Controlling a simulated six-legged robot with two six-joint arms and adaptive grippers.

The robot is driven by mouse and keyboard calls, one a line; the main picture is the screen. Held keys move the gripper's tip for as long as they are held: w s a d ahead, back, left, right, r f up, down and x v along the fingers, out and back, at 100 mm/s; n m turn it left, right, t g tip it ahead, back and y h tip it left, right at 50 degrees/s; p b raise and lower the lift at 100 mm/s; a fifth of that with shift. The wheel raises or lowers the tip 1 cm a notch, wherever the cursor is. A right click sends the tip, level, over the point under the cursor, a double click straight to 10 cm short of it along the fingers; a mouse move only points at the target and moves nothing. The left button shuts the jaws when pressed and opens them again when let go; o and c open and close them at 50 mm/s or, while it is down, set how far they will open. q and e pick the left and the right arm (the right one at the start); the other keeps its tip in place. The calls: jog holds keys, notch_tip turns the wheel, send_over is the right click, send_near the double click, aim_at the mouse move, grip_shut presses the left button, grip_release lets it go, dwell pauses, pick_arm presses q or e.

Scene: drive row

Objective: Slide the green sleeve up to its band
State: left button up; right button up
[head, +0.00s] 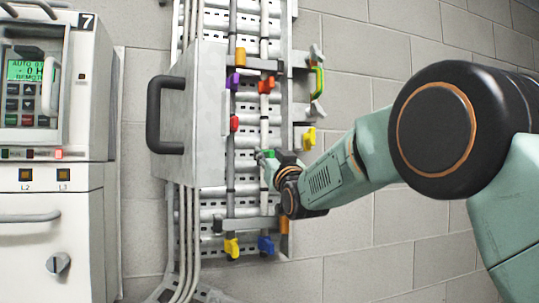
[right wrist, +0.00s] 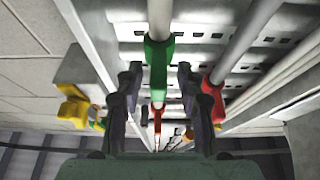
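The green sleeve (head: 265,153) shows as a small green patch on the right-hand rod in the head view, mostly hidden by my right gripper (head: 271,166). In the right wrist view the green sleeve (right wrist: 158,53) is clear, with a tab pointing towards the picture's bottom. My right gripper (right wrist: 158,92) is open, with one finger on each side of the sleeve's line and gaps visible. I cannot tell which mark is the green sleeve's band. My left gripper is not in view.
A red sleeve (head: 234,123) sits on the neighbouring rod. A red-orange sleeve (head: 267,86) is higher on the right-hand rod, and a purple one (head: 233,82) is nearby. A yellow piece (head: 309,138) sticks out at right. An open cabinet door with a black handle (head: 155,115) stands left.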

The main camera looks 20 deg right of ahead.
jog(key=shift+d, duration=0.2)
jog(key=shift+s+a, duration=0.15)
jog(key=shift+a, duration=0.05)
jog(key=c, duration=0.4)
jog(key=shift+d, duration=0.1)
grip_shut()
